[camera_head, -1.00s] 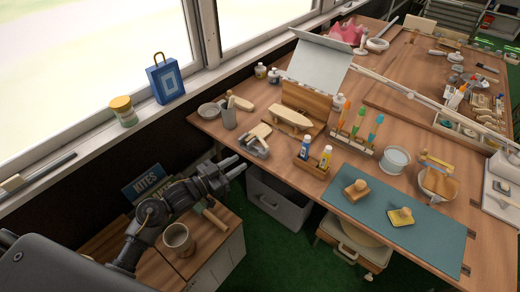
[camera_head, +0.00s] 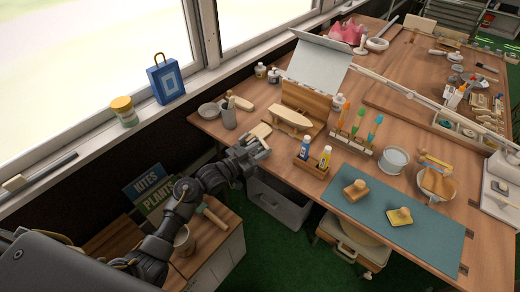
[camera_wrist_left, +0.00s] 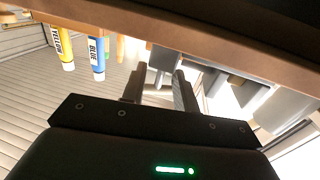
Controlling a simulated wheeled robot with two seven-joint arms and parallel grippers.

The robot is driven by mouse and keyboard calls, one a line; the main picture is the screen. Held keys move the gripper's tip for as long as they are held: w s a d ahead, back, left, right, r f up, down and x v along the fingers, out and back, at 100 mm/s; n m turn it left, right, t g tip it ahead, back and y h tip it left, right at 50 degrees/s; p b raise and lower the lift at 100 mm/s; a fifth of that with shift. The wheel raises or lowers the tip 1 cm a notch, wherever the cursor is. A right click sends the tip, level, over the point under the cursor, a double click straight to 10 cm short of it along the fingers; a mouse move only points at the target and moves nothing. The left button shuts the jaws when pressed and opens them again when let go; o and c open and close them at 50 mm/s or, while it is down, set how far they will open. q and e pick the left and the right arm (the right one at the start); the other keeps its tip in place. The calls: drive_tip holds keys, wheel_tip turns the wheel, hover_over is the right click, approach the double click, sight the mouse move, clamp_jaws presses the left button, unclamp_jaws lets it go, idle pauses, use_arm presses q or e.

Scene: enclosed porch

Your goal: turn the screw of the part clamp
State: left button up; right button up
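The part clamp, a grey metal piece at the near left edge of the workbench, is mostly hidden behind my left gripper (camera_head: 249,154) in the head view. In the left wrist view, grey blocks of the clamp (camera_wrist_left: 248,92) show on the right. A small pale grey piece, probably its screw (camera_wrist_left: 162,62), shows just beyond and between the fingertips. My left gripper's two dark fingers (camera_wrist_left: 160,88) stand apart; I see nothing gripped between them. I cannot tell whether they touch the screw. My right gripper is not in view.
The workbench edge (camera_wrist_left: 210,38) runs close to my left fingers. Blue and yellow paint tubes (camera_head: 315,157) stand in a wooden holder to the right. A grey bin (camera_head: 280,202) is below the bench.

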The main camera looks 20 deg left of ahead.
use_arm(q)
clamp_jaws()
drive_tip(key=shift+w+a+m+g+h+b, duration=0.15)
drive_tip(key=shift+m+g+h+b, duration=0.25)
drive_tip(key=shift+m+g+h, duration=0.5)
drive_tip(key=shift+h, duration=0.5)
unclamp_jaws()
